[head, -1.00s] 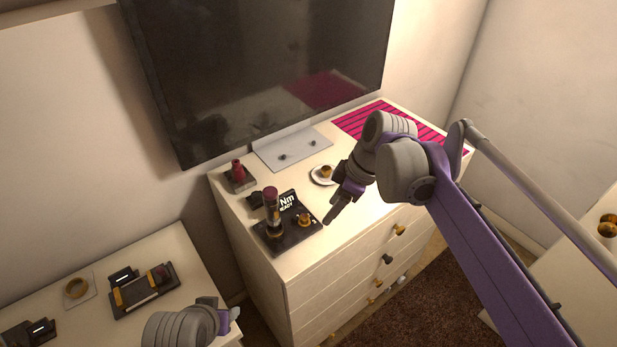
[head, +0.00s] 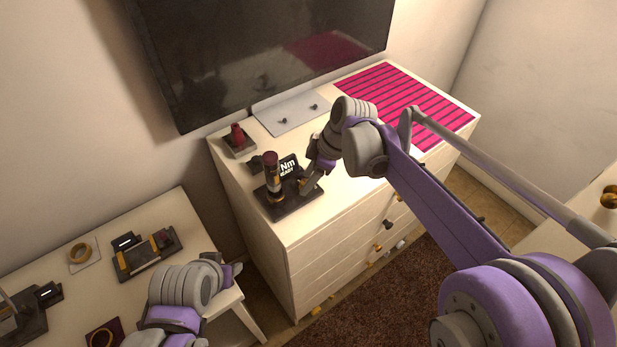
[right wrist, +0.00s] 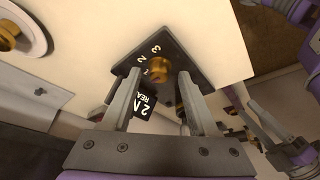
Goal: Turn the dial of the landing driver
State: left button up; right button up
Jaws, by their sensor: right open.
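The landing driver's black base (head: 276,209) stands on the white dresser, with an upright dark red-topped driver (head: 271,178) and a small display (head: 288,167) reading "Nm READY". Its brass dial (right wrist: 158,68) shows in the right wrist view beside the numerals 1, 2 and 3. The display there (right wrist: 144,104) is partly cut off by a finger. My right gripper (right wrist: 160,78) is open, with a fingertip on each side of the dial; I cannot tell whether either touches. In the head view it (head: 308,186) mostly hides the dial. My left gripper (head: 236,270) hangs over the lower table's edge, its jaws unclear.
A red-topped item on a dark base (head: 238,142) and a grey plate with two pegs (head: 291,114) stand behind. A striped pink mat (head: 405,100) covers the dresser's right side.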

jog(key=shift+f, duration=0.1)
grip_shut()
jog(key=shift+m, duration=0.3)
jog(key=m+t, duration=0.1)
jog(key=m, duration=0.1)
jog(key=m+t+h, duration=0.1)
jog(key=m, duration=0.2)
jog(key=shift+s+a+b, duration=0.15)
jog(key=shift+s+b, duration=0.05)
jog(key=shift+b, duration=0.15)
jog(key=m+h, duration=0.1)
jog(key=m, duration=0.2)
jog(key=m+t, duration=0.1)
jog(key=m, duration=0.2)
jog(key=shift+s+a+h, duration=0.1)
jog(key=shift+a+h, duration=0.05)
jog(key=shift+h, duration=0.25)
dwell(0.4)
grip_release()
